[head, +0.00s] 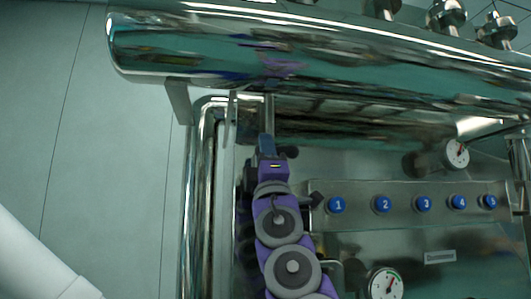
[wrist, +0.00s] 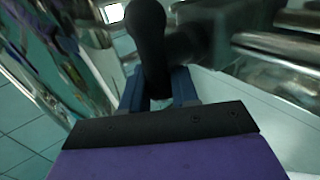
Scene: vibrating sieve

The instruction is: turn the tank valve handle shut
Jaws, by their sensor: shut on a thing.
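The black valve handle (wrist: 147,28) stands up in the wrist view, with a rounded end at the top and a dark part reaching right from it. My gripper (wrist: 157,80) has its two blue fingers on either side of the handle's lower part and is shut on it. The exact contact is partly hidden behind the fingers and the black gripper edge. In the head view my gripper (head: 266,145) is beside a polished vertical bar, below the large shiny pipe. A small dark knob beside it may be part of the handle, but I cannot tell.
A large polished pipe (head: 310,50) crosses above my arm. A panel to the right carries several numbered blue buttons (head: 382,204). Round gauges (head: 385,283) sit near it. Chrome tubing (head: 195,200) runs close on the left, with open tiled floor (head: 90,130) beyond.

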